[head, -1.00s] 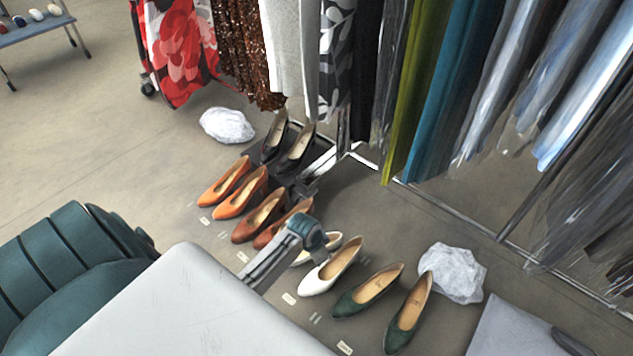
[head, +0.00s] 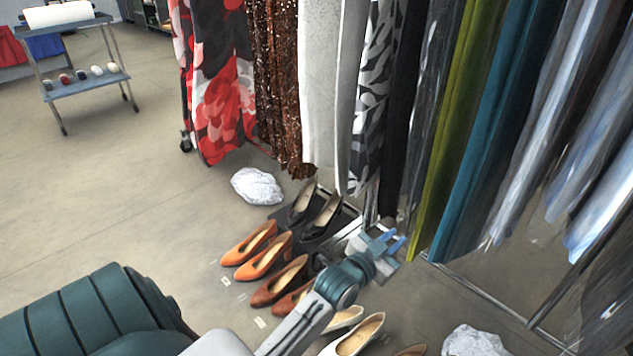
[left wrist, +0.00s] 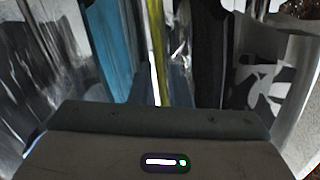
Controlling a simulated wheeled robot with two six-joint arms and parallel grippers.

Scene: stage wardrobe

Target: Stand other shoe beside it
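A pair of black shoes stands side by side on a dark base below the rack: the left black shoe (head: 301,206) and the right black shoe (head: 323,217). To their front left are an orange pair (head: 262,256) and a brown pair (head: 281,283), the latter partly hidden by my left arm. A white pair (head: 354,337) shows at the bottom edge. The frames do not show which shoe the task means. My left gripper (head: 388,243) is right of the black shoes, near the hanging clothes, with its two blue fingertips apart and nothing seen between them. My right gripper is out of view.
Hanging garments (head: 460,130) crowd the rack above and behind my left gripper, and fill the left wrist view (left wrist: 160,50). A rack rail (head: 480,290) runs low on the right. White crumpled bundles (head: 257,186) lie on the floor. A cart (head: 85,85) stands far left; floor there is clear.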

